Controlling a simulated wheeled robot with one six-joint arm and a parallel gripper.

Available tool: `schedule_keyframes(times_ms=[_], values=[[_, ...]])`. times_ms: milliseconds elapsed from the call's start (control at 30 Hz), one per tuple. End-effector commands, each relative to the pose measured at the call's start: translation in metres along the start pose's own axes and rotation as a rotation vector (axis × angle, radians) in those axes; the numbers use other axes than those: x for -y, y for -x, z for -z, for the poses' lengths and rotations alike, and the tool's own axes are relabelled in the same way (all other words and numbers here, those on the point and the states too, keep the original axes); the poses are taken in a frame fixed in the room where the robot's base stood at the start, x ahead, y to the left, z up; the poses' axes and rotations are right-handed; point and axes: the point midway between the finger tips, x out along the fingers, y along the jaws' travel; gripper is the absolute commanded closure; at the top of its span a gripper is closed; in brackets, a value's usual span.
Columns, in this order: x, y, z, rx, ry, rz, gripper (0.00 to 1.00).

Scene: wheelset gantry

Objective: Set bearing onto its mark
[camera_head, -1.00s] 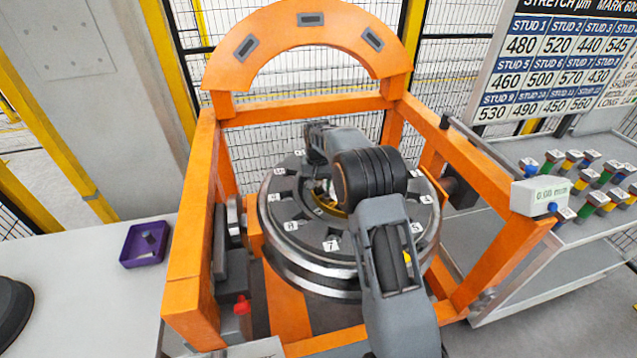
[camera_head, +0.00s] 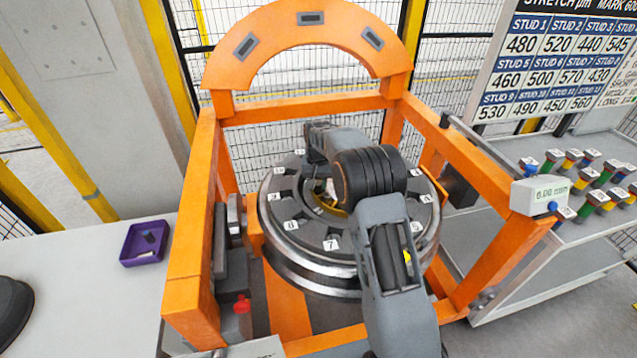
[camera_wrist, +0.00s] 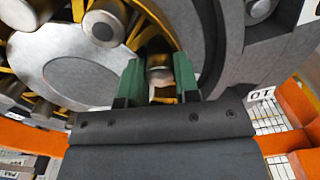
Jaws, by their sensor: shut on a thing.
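The bearing, with a yellow cage and silver rollers, fills the upper left of the wrist view (camera_wrist: 136,22). In the head view a bit of its yellow cage (camera_head: 330,206) shows at the middle of the wheel, mostly behind my arm. My gripper (camera_wrist: 160,82) has green fingers closed on part of the bearing, with a metal roller end between them. The grey numbered ring of the wheel (camera_head: 310,240) lies around the bearing. The mark cannot be made out. Whether the bearing is seated is hidden.
An orange gantry frame (camera_head: 190,260) surrounds the wheel, with an arch (camera_head: 310,18) behind. A small display (camera_head: 541,195) sits on its right post. A purple tray (camera_head: 145,243) stands on the left table. Several coloured studs (camera_head: 590,180) stand on the right bench.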

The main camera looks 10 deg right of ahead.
Motion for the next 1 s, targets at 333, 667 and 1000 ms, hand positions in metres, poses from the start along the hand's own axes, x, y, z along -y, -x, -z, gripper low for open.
schedule_keyframes(times_ms=[333,667,1000], values=[[-0.001,0.000,-0.003,-0.001,0.031,0.000,1.00],[-0.006,-0.001,-0.017,-0.001,0.165,0.000,1.00],[-0.015,-0.001,-0.033,-0.001,0.336,0.000,1.00]])
